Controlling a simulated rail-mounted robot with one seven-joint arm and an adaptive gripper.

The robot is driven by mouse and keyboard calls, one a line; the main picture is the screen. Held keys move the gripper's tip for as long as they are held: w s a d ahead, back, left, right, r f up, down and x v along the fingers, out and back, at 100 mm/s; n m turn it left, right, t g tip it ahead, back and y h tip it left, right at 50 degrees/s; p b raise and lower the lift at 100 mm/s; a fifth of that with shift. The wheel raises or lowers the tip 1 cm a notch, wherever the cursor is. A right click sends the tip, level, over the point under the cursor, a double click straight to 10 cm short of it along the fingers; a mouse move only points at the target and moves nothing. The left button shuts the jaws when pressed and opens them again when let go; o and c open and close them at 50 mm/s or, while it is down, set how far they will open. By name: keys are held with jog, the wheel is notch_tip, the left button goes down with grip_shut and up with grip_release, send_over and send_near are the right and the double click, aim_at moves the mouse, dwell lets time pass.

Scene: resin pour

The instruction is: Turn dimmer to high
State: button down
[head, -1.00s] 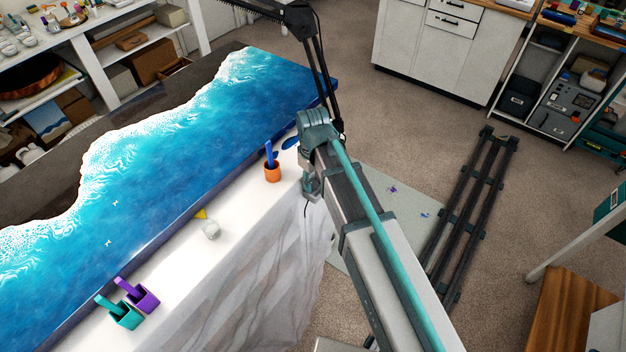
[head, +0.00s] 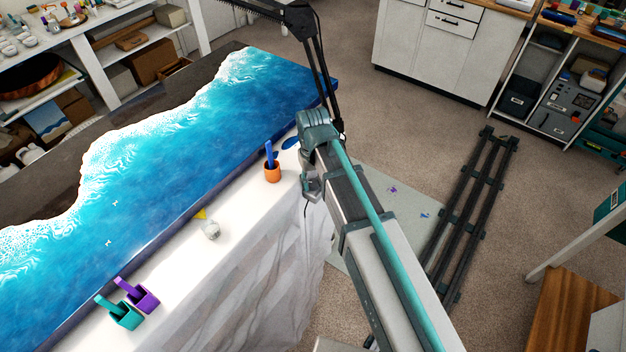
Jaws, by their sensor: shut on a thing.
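The dimmer is not clearly visible; the end of my arm covers the spot at the table's right end. My gripper (head: 311,187) is small and partly hidden beside my arm link, at the table's front right edge. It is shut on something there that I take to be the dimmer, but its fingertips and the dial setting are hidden. A thin dark cable (head: 304,208) hangs just below it. A black lamp stand (head: 312,50) rises behind my arm and carries a dark bar at the top.
A blue resin wave panel (head: 200,130) covers much of the white table. An orange cup (head: 272,172) stands close left of my arm. Dark rails (head: 470,215) lie on the floor.

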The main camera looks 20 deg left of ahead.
aim_at(313, 182)
jog(key=c, duration=0.8)
grip_release()
jog(key=shift+o, duration=0.2)
jog(key=shift+r, duration=0.15)
notch_tip(313, 182, up, 12)
